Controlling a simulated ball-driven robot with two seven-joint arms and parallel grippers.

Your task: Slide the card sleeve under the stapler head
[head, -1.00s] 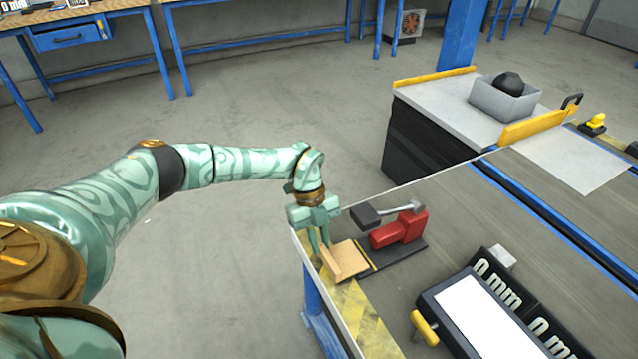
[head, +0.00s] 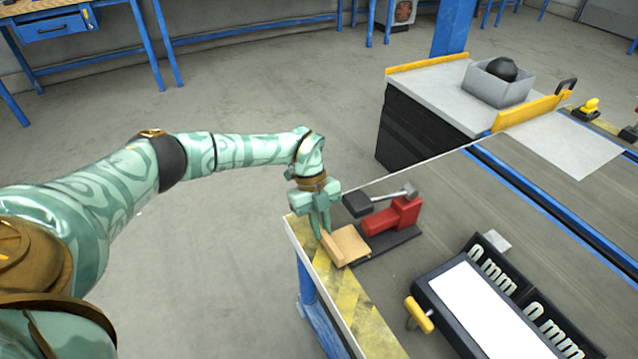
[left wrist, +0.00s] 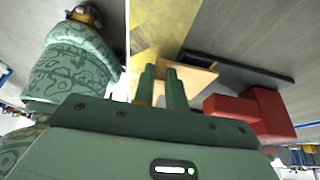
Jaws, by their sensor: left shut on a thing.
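The card sleeve is a tan, flat piece (head: 350,244) with a raised edge at its left. It lies near the table corner, at the left end of the stapler's dark base. It also shows in the left wrist view (left wrist: 200,80). My left gripper (head: 323,232) points down and is shut on the sleeve's raised edge; its fingers show in the left wrist view (left wrist: 162,72). The red stapler (head: 392,216) stands just right of the sleeve. Its dark head (head: 357,204) is raised on a grey arm, beyond the sleeve. My right gripper is out of view.
A black device with a white screen (head: 475,300) and yellow handle (head: 418,315) lies front right. Yellow-black hazard tape (head: 345,300) runs along the table's left edge. A grey bin (head: 498,84) with a black ball stands on the far surface.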

